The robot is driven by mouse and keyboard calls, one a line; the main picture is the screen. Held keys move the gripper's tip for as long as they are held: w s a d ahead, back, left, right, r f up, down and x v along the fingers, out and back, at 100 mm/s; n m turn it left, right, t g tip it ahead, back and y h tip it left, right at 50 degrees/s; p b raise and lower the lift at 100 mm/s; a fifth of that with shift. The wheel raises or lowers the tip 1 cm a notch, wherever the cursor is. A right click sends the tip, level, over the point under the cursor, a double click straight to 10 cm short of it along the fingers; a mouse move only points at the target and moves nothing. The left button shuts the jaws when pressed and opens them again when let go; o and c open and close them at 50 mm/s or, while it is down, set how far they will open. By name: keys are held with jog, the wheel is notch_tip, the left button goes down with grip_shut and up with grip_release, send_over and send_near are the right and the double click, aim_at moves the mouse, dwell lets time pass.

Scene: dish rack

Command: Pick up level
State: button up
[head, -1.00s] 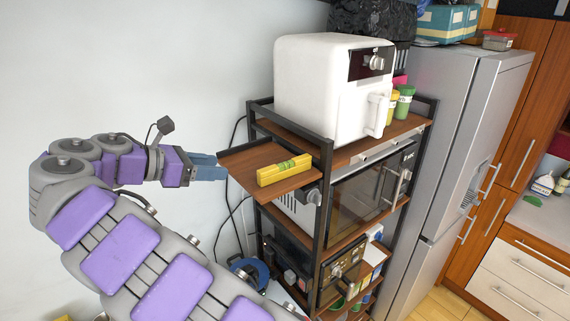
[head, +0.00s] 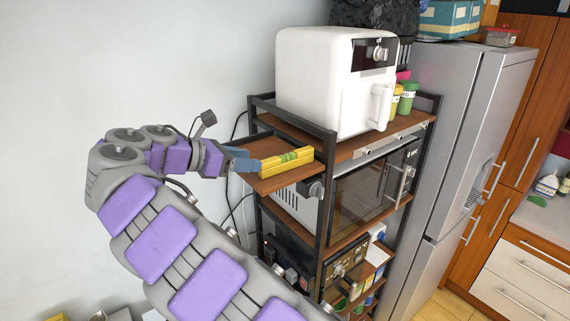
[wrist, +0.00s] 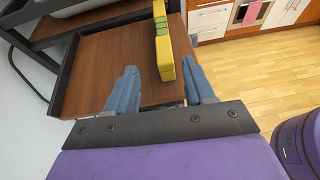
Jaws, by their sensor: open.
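The yellow level (head: 287,161) lies on the small brown side shelf (head: 277,182) of the rack. It has a green vial in its middle. In the wrist view the level (wrist: 163,48) points away from me, and its near end is between the two finger lines, closer to the right finger. My gripper (head: 252,160) is at the left edge of the side shelf, just left of the level in the head view. It also shows in the wrist view (wrist: 162,82), with its blue fingers apart and nothing clamped between them.
A black-framed rack (head: 327,195) holds a white air fryer (head: 335,80) above and an oven (head: 372,185) below. The frame's post stands close to the right of the side shelf. A grey fridge (head: 455,140) stands at the right. The wall side at left is free.

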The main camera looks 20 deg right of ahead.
aim_at(266, 160)
jog(key=x, duration=0.4)
jog(key=shift+d+f, duration=0.1)
jog(key=shift+d, duration=0.75)
jog(key=shift+p+x, duration=0.3)
jog(key=shift+x, duration=0.95)
jog(key=shift+w+d+f, duration=0.15)
jog(key=shift+w+d, duration=0.05)
jog(key=shift+d, duration=0.2)
grip_shut()
